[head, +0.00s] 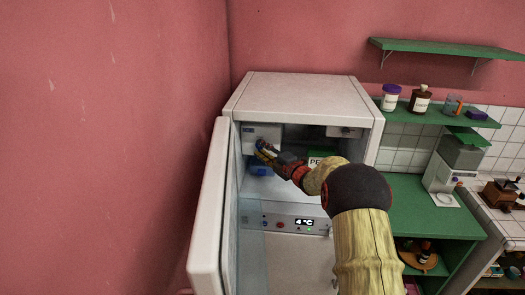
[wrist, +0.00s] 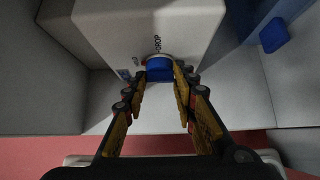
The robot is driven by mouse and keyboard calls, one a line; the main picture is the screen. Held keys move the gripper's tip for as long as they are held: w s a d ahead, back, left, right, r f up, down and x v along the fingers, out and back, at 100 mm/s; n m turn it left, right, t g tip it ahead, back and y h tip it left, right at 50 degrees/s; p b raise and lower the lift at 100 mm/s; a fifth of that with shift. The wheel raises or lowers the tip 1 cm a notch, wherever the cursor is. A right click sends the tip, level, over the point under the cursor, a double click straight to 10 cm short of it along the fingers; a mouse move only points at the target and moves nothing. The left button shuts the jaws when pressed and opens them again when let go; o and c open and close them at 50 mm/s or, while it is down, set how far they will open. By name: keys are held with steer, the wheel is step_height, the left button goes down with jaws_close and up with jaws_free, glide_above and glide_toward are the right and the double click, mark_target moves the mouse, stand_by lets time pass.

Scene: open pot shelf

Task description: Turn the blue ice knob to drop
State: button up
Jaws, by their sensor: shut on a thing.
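The blue ice knob (wrist: 159,72) sits on the front of a pale dispenser box (wrist: 145,25) inside the open white fridge (head: 305,92). In the head view my gripper (head: 266,151) reaches into the upper left of the fridge and hides most of the knob. I cannot tell where the knob's pointer stands.
The open fridge door (head: 208,215) stands close on the left of my arm. A blue bin (head: 260,169) is below the dispenser. A panel (head: 300,223) reading 4°C is lower down. A green counter (head: 408,205) and shelf (head: 440,115) with bottles are on the right.

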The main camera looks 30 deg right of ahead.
steer(key=shift+c, duration=0.6)
steer(key=shift+f+b, duration=0.25)
steer(key=shift+b, duration=0.45)
steer(key=m+t+h+b, duration=0.1)
steer(key=m+t+b, duration=0.1)
steer(key=b, duration=0.5)
steer(key=f+m+t+h+b, duration=0.1)
steer(key=m+t+b, duration=0.1)
steer(key=m+b, duration=0.3)
steer(key=m+t+h+b, duration=0.2)
steer(key=m+t+b, duration=0.1)
steer(key=b, duration=0.7)
steer(key=shift+w+a+f+m, duration=0.15)
steer(key=shift+w+a+m, duration=0.1)
steer(key=shift+m, duration=0.15)
steer(key=shift+m+h, duration=0.3)
steer(key=o, duration=1.2)
steer(key=shift+r, duration=0.25)
steer(key=shift+c, duration=0.2)
